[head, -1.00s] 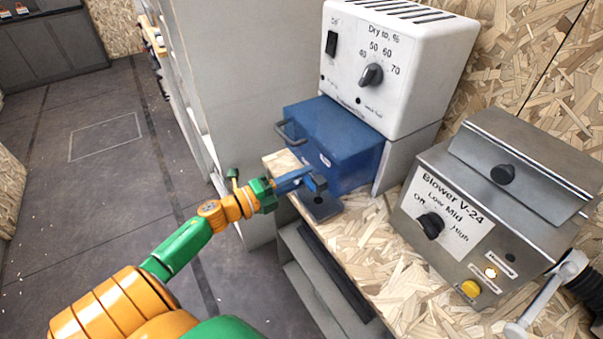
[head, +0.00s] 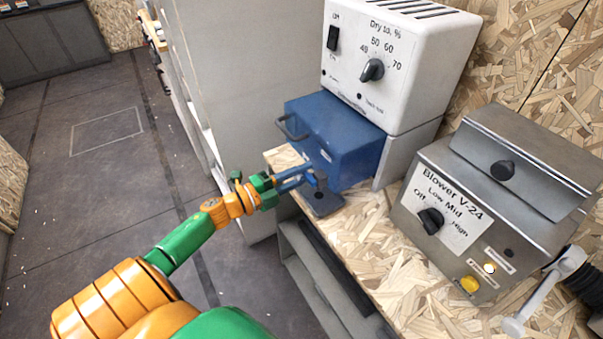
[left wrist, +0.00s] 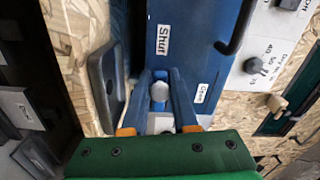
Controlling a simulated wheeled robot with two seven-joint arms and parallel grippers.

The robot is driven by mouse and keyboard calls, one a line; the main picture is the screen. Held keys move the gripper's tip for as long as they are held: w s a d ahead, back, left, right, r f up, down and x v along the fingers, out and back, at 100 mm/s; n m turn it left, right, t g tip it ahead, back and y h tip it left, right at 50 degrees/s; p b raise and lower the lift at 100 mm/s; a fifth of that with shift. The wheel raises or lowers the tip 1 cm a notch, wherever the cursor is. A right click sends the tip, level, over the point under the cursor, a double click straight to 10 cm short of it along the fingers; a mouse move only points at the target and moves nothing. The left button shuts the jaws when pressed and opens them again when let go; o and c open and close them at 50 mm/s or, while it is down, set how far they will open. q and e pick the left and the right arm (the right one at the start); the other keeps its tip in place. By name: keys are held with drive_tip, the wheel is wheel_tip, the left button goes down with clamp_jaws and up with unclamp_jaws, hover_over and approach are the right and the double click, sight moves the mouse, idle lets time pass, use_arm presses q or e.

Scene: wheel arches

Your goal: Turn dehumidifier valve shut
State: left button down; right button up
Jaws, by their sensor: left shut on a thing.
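The white dehumidifier (head: 420,60) stands on the bench with its blue tank (head: 345,135) below it. The tank also shows in the left wrist view (left wrist: 200,45), with a "Shut" label and a second label that seems to read "Open". My left gripper (head: 316,182) is at the tank's lower front, above a dark plate (head: 325,206). In the left wrist view its blue fingers (left wrist: 160,85) are shut on a small valve with a round grey end (left wrist: 159,91). Most of the valve is hidden by the fingers. My right gripper is not in view.
The grey Blower V-24 box (head: 490,200) stands right of the dehumidifier, with a light grey lever-like part (head: 540,297) beside it. The tank's dark handle (head: 289,130) sticks out near the gripper. A pale panel (head: 225,90) stands left. The floor (head: 100,190) is open.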

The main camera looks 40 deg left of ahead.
sight(295, 178)
use_arm(q)
drive_tip(key=c, duration=0.7)
unclamp_jaws()
drive_tip(key=v, duration=0.7)
drive_tip(key=shift+s, duration=0.1)
